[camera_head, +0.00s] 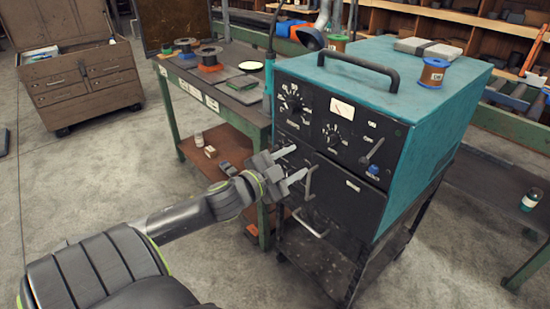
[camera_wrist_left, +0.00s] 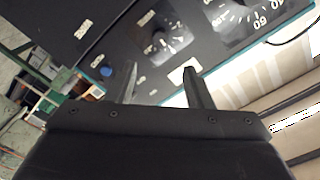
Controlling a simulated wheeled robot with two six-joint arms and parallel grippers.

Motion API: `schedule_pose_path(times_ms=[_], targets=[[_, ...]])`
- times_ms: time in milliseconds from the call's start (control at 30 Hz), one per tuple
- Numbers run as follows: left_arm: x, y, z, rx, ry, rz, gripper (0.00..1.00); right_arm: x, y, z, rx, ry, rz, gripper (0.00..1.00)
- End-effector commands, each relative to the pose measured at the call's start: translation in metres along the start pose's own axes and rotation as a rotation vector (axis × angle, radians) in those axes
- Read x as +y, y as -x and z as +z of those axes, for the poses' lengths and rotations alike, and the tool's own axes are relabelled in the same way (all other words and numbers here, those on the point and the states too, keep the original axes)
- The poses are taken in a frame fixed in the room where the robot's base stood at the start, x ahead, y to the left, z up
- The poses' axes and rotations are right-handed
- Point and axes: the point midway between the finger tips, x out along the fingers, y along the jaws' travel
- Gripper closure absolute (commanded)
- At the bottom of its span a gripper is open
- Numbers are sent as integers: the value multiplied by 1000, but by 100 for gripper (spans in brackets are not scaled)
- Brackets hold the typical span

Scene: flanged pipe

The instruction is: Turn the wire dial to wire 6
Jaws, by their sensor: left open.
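The teal machine (camera_head: 425,85) has a black front panel with a larger dial (camera_head: 292,103) at upper left and a smaller dial (camera_head: 333,135) to its right. Their labels are too small to read in the head view, so I cannot tell which is the wire dial. My left gripper (camera_head: 300,161) is open and empty in front of the panel's left part, below the larger dial. In the left wrist view, the open fingers (camera_wrist_left: 160,86) point toward the panel, with the smaller dial (camera_wrist_left: 165,42) and larger dial (camera_wrist_left: 236,18) beyond them. My right gripper is out of view.
The panel also has a meter (camera_head: 341,109), a lever (camera_head: 372,151) and a blue knob (camera_head: 373,169). A handle (camera_head: 358,64) and a spool (camera_head: 433,74) are on top of the machine. A green-framed workbench (camera_head: 228,110) stands to its left.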

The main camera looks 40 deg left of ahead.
Motion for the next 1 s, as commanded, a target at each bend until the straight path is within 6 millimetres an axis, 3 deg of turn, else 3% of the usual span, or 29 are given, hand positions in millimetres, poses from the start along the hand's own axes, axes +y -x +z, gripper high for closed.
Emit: schedule_pose_path(times_ms=[500,1000], targets=[[0,47,0,-2,-1,-1,54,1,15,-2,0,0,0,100],[0,53,0,0,2,0,54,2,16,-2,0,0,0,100]])
